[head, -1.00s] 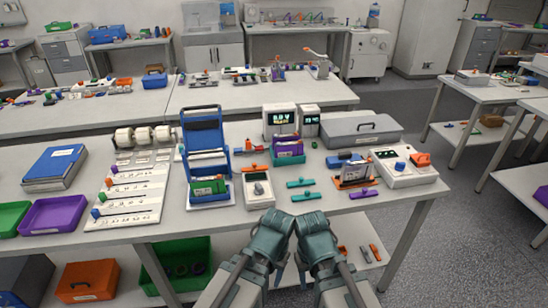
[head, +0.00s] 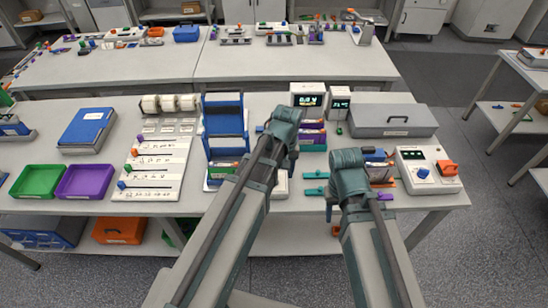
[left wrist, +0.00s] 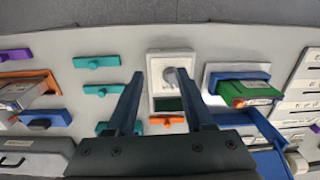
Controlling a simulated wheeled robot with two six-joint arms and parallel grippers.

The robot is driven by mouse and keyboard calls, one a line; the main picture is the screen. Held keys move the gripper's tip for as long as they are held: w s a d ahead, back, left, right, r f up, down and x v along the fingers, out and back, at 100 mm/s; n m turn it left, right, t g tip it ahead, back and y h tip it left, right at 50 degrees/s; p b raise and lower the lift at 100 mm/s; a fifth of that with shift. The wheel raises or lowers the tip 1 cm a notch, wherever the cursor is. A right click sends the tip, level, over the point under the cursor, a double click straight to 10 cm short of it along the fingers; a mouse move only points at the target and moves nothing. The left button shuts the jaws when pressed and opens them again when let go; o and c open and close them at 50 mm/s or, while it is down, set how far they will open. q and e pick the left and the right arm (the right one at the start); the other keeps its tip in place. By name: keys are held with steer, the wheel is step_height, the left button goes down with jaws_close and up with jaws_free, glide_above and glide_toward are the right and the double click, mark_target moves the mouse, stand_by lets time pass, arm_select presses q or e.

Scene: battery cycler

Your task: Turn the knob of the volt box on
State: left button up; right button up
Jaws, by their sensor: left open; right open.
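In the head view the box (head: 281,186) is mostly hidden behind my left arm. My left gripper (left wrist: 160,73) is open, its two fingers framing the box and knob with nothing between them; contact cannot be told. My right gripper (head: 346,178) is over the table's front right part, and its fingers are mostly hidden.
A blue rack (head: 224,115) and a green-and-orange pack (left wrist: 245,92) stand beside the box. Teal pieces (left wrist: 97,62) and an orange piece (left wrist: 166,120) lie nearby. A white unit with a blue knob (head: 422,171) stands at the right. Displays (head: 307,95) and a grey case (head: 395,120) stand behind.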

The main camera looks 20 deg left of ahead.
arm_select(q)
steer(key=w+a+r+n+p, duration=0.3)
steer(key=w+a+r, duration=0.1)
steer(key=r, duration=0.1)
steer(key=shift+r+p, duration=0.35)
steer(key=shift+r, duration=0.05)
arm_select(e)
step_height(320, 180, up, 6)
steer(key=shift+f, duration=0.1)
arm_select(q)
steer(key=shift+f, duration=0.1)
arm_select(e)
steer(key=shift+f, duration=0.1)
arm_select(q)
step_height(320, 180, down, 14)
steer(key=b, duration=1.4)
arm_select(e)
step_height(320, 180, down, 14)
steer(key=shift+r, duration=0.2)
arm_select(q)
steer(key=shift+r, duration=0.2)
jaws_close()
